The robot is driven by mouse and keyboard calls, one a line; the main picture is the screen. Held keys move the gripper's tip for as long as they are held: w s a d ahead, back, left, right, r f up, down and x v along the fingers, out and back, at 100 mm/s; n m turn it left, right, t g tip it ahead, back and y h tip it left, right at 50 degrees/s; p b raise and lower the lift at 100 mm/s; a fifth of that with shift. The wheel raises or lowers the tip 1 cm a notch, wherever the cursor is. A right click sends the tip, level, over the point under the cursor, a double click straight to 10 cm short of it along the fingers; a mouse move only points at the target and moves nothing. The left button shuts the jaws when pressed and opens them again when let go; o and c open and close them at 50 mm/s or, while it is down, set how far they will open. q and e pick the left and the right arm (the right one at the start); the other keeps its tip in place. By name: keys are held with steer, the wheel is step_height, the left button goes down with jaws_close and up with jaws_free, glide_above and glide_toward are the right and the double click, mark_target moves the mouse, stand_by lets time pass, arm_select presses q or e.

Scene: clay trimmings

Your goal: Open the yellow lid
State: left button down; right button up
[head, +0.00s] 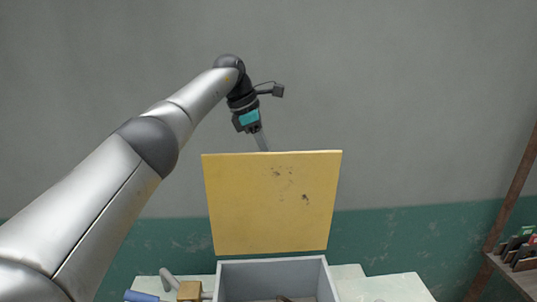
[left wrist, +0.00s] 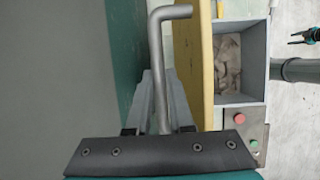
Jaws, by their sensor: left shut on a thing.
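The yellow lid (head: 255,225) stands raised, nearly upright, above the grey box (head: 271,262) in the head view. Its face is smudged with several dark marks. In the left wrist view the lid (left wrist: 206,75) shows edge-on, with the open box (left wrist: 256,45) and pale clay pieces beside it. My left gripper (head: 262,143) is at the lid's top edge, its fingertips partly hidden behind it. In the left wrist view it is shut on a bent grey metal handle (left wrist: 155,55) on the lid's outer side. My right gripper (left wrist: 303,37) shows small at the right edge; its jaws are unclear.
A panel with a red button (left wrist: 240,118) and a green button (left wrist: 252,145) is on the box's side. A blue-handled tool (head: 142,296) and a wooden block (head: 190,290) lie left of the box. A shelf (head: 520,278) stands far right. The wall is behind the lid.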

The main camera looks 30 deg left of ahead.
arm_select(q)
steer(key=shift+a+f, duration=0.2)
steer(key=shift+a, duration=0.05)
steer(key=c, duration=0.8)
jaws_free()
steer(key=shift+r, duration=0.1)
steer(key=shift+d, duration=0.1)
steer(key=shift+r, duration=0.15)
steer(key=v, duration=0.7)
steer(key=shift+r, duration=0.15)
